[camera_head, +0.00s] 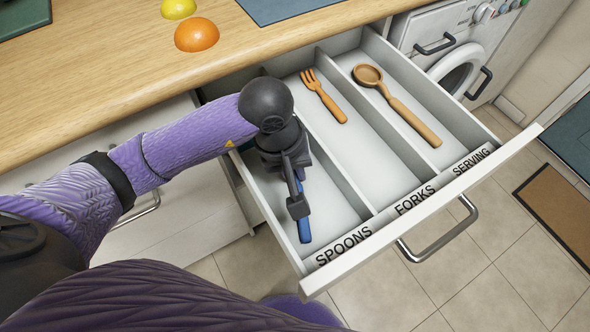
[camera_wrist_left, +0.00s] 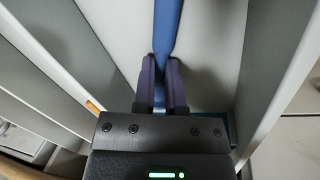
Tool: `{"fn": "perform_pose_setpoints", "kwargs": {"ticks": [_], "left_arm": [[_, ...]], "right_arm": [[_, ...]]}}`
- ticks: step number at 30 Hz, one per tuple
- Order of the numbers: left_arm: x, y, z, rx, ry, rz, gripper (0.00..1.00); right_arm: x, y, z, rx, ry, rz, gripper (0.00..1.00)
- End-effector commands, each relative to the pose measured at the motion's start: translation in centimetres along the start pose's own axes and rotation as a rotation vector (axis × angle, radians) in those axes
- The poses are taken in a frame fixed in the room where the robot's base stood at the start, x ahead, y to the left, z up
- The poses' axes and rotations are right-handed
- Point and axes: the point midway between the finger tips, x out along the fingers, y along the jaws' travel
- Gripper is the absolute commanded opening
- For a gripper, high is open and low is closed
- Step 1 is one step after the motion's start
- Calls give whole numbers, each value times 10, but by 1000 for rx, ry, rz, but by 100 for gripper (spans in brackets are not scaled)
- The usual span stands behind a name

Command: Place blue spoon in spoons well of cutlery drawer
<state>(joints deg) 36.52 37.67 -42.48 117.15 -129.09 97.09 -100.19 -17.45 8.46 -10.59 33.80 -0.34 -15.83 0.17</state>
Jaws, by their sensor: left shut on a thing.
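My left gripper (camera_head: 296,190) is inside the spoons well of the open cutlery drawer (camera_head: 429,214), shut on the blue spoon (camera_head: 304,227). Part of the spoon's blue length shows beyond the fingers, toward the drawer front. The left wrist view shows the blue shaft (camera_wrist_left: 167,27) between the two fingertips (camera_wrist_left: 162,75), low over the well floor. I cannot tell whether the spoon touches the floor. The gripper hides the rest of it. The front rim is labelled SPOONS, FORKS and SERVING. My right gripper is not in view.
A wooden fork (camera_head: 324,96) lies in the forks well and a wooden serving spoon (camera_head: 396,104) in the serving well. White dividers (camera_head: 348,182) separate the wells. An orange (camera_head: 196,35) and a lemon (camera_head: 178,8) sit on the wooden counter (camera_head: 95,75) above the drawer.

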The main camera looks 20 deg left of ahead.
Motion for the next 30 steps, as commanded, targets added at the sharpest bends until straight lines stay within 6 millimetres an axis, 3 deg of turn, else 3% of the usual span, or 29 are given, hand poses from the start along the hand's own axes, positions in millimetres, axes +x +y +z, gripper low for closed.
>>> {"fn": "perform_pose_setpoints", "kwargs": {"ticks": [6,7,12,20,23,30], "left_arm": [[2,0,0,1,0,-1,0],[2,0,0,1,0,-1,16],[0,0,0,1,0,-1,49],[-3,0,0,0,0,-2,49],[-23,1,-1,3,5,-1,49],[-93,1,-1,2,8,1,49]], "right_arm": [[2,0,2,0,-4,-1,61],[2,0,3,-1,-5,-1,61],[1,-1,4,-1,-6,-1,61],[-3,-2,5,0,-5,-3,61],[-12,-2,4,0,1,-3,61],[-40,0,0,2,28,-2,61]]}}
